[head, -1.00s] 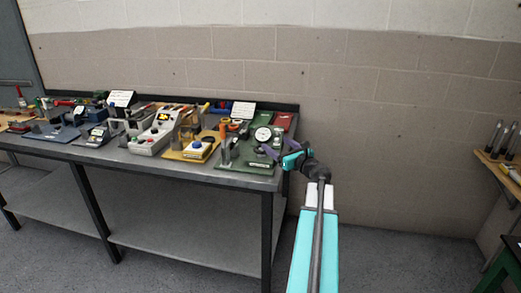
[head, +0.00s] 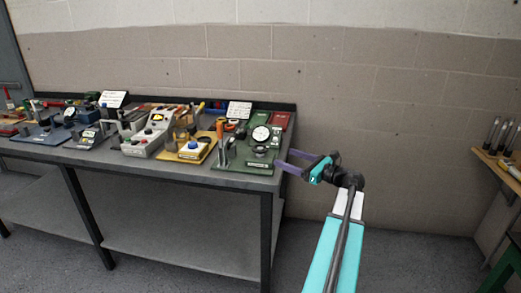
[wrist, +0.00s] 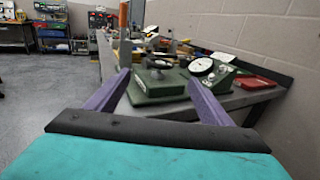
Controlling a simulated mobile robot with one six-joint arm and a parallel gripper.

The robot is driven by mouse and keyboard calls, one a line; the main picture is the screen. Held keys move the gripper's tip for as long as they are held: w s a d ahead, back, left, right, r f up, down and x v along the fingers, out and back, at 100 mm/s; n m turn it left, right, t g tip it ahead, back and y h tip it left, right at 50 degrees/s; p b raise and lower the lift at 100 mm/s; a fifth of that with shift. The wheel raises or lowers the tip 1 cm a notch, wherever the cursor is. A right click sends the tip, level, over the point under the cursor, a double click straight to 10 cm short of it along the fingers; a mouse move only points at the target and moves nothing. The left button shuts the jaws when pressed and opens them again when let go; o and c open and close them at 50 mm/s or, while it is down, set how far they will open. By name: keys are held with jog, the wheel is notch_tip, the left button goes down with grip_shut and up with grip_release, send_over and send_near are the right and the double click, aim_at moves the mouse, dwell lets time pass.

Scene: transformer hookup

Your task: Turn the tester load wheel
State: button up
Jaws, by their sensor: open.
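The tester is a green unit (head: 233,157) at the right end of the bench, with a round white dial (head: 261,133). A dark round knob or wheel (head: 261,151) sits in front of the dial, which I take to be the load wheel; it is small in this view. In the wrist view the green unit (wrist: 150,92) lies ahead between my fingers, with the dial (wrist: 201,67) at its right and a dark round part (wrist: 159,64) on top. My gripper (head: 284,164) is open and empty, just right of the bench's end, apart from the tester.
The steel bench (head: 170,170) holds a yellow fixture (head: 190,152), a grey control box (head: 150,140) and a red box (head: 278,121) behind the tester. A block wall stands behind. A wooden shelf with tools (head: 497,160) is at far right; floor between is clear.

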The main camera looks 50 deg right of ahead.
aim_at(260, 148)
jog(key=shift+w, duration=0.15)
jog(key=w+p, duration=0.1)
jog(key=w, duration=0.3)
jog(key=w+a, duration=0.1)
jog(key=w, duration=0.4)
jog(key=w+p, duration=0.1)
jog(key=w, duration=0.3)
jog(key=shift+w+a+p, duration=0.25)
jog(key=shift+p, duration=0.1)
jog(key=c, duration=1.1)
jog(key=shift+o, duration=0.2)
